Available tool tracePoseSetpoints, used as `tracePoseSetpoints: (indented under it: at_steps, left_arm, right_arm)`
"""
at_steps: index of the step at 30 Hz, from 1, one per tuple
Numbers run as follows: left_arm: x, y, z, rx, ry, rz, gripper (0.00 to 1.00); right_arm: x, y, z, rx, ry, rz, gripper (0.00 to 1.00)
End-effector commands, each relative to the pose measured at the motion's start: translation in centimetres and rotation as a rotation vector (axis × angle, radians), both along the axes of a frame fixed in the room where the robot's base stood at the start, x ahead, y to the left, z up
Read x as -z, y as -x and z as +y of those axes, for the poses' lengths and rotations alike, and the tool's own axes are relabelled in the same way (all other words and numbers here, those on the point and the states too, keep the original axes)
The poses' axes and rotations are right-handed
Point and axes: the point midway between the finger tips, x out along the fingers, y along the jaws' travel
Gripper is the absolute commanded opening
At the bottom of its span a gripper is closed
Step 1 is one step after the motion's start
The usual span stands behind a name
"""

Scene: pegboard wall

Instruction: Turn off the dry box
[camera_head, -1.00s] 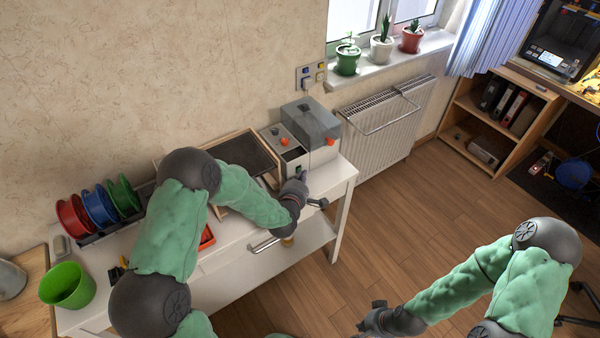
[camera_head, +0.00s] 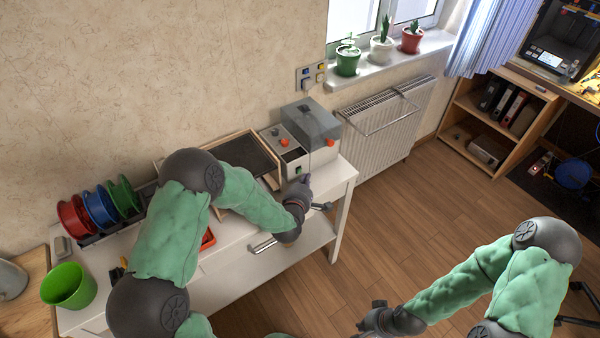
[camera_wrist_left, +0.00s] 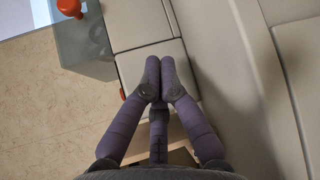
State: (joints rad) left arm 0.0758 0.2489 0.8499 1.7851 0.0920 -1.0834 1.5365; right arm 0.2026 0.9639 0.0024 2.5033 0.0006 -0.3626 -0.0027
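The dry box (camera_head: 312,128) is a grey box with a see-through dark lid and orange knobs, standing at the right end of the white table. In the left wrist view the box (camera_wrist_left: 140,22) shows a pale panel, an orange-red knob (camera_wrist_left: 69,8) and a smoky lid (camera_wrist_left: 85,42). My left gripper (camera_head: 306,179) is just in front of the box, below the switch. Its fingertips (camera_wrist_left: 160,65) are together, with nothing seen between them; contact is unclear. My right gripper (camera_head: 368,322) hangs low over the floor, its fingers too small to judge.
The white table (camera_head: 342,176) also holds a wooden-framed tray (camera_head: 250,150), coloured spools (camera_head: 98,207) and a green cup (camera_head: 68,286). A radiator (camera_head: 380,130) stands right of it. The floor (camera_head: 425,215) to the right is open.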

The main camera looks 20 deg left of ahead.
Motion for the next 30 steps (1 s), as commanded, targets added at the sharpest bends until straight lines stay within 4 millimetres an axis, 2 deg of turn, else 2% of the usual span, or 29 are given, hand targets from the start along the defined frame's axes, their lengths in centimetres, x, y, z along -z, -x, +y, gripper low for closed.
tracePoseSetpoints:
  at_steps: [13, 30]
  left_arm:
    - [-1.8, 2.0, -2.7, 0.0, 0.0, -0.002, 0.0]
    - [-1.8, 2.3, -2.9, -0.001, 0.0, -0.002, 0.0]
  right_arm:
    - [-1.3, 0.0, 0.0, 0.0, 0.0, 0.0, 0.0]
    - [-1.3, 0.0, 0.0, 0.0, 0.0, 0.0, 0.0]
